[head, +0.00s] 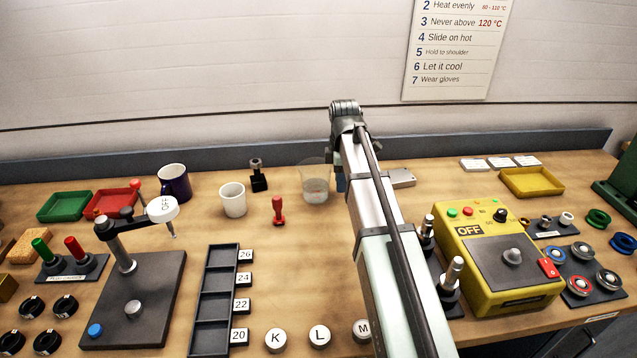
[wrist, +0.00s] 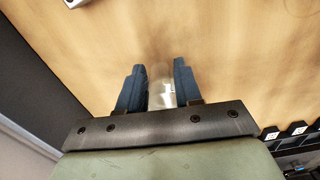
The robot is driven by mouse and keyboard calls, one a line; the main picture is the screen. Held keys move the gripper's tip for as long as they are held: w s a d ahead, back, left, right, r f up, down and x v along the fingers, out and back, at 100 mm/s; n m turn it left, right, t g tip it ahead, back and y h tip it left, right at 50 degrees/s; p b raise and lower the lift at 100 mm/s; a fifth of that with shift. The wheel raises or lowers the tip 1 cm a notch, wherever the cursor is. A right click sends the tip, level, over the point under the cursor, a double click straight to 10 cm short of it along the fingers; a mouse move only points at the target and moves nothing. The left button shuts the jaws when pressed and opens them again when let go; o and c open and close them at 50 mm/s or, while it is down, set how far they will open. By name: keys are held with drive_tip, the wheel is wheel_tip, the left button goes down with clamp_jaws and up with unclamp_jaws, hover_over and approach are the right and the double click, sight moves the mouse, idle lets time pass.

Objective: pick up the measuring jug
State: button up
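The measuring jug (head: 315,188) is a clear, see-through vessel standing upright on the wooden bench, near the back and right of the white cup. My gripper (head: 341,183) is down at its right side in the head view; one blue finger shows there, and the rest is hidden by my arm. In the wrist view, the two blue fingers of my gripper (wrist: 159,88) are spread apart, with the clear jug (wrist: 161,92) between them. Its sides lie close to both fingers; contact is hard to make out.
A yellow control box (head: 497,257) stands front right. The bench's back edging (head: 230,156) runs behind.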

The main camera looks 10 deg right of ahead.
clamp_jaws()
drive_tip(key=shift+r, duration=0.15)
idle(0.4)
drive_tip(key=shift+r, duration=4.75)
